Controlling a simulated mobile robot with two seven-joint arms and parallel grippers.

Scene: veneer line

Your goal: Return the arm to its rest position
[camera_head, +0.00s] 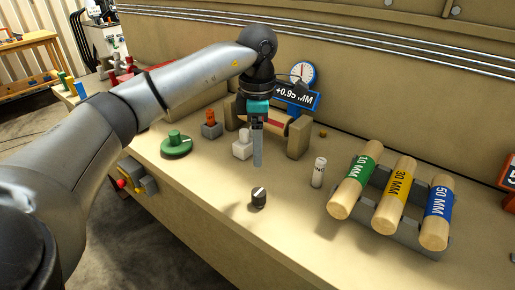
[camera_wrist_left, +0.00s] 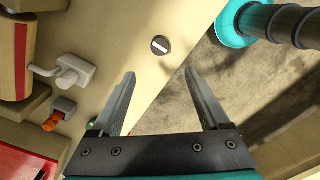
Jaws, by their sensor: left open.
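My left arm reaches in from the left in the head view and ends in a teal and black wrist. The left gripper (camera_head: 257,164) points down over the bench, in front of the grey-white lever block (camera_head: 242,145). In the left wrist view the left gripper (camera_wrist_left: 160,75) shows two fingers well apart with nothing between them. A black knob with a white line (camera_head: 258,197) stands on the bench near the front edge, just below the gripper in the picture. The same knob also shows beyond the fingertips in the left wrist view (camera_wrist_left: 160,45). My right gripper is not in view.
A rack (camera_head: 377,178) holds rolls marked 10, 30 and 50 MM at right. A small white cylinder (camera_head: 319,172) stands left of it. A green knob (camera_head: 175,145) and an orange-topped switch (camera_head: 211,125) are at left. A gauge display (camera_head: 297,95) stands behind the gripper.

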